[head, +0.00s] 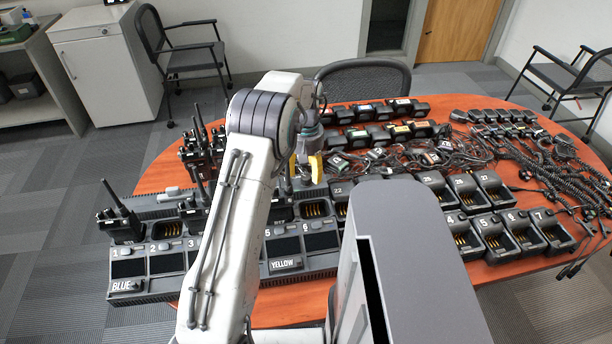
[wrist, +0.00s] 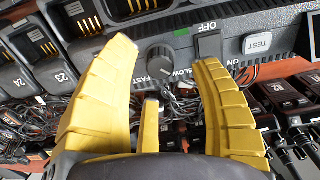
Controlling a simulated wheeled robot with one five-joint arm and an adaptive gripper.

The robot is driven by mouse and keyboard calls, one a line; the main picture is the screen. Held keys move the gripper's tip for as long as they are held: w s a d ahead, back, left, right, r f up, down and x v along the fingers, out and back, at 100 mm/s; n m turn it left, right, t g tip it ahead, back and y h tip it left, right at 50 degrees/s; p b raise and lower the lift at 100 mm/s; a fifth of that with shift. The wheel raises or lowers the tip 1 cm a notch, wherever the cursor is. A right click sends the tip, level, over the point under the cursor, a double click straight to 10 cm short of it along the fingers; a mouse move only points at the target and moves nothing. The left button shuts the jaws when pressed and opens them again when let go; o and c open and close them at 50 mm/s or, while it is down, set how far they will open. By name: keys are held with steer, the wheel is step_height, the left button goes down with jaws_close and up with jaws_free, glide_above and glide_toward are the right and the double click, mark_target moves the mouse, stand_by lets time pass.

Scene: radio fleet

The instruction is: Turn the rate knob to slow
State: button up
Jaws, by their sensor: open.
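The rate knob (wrist: 160,58) is a dark round knob on the front of a dark charger unit (wrist: 280,24) in the wrist view. A FAST label (wrist: 127,70) lies to its left and a SLOW label (wrist: 183,75) to its right. The knob's exact setting is hard to read. My gripper (wrist: 163,54) is open, its yellow fingers on either side of the knob in the picture; contact is not visible. In the head view, my gripper (head: 304,165) is over the table behind my arm, and I cannot make out the knob there.
A rocker switch (wrist: 208,45) marked OFF and ON sits close by the right finger, with a TEST button (wrist: 257,43) farther right. Radio chargers (head: 160,268), cables (head: 540,155) and handsets crowd the red-brown table (head: 290,316).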

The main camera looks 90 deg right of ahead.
mark_target(306, 177)
step_height(306, 177, up, 9)
stand_by(0.4)
steer(key=shift+r, duration=0.1)
stand_by(0.7)
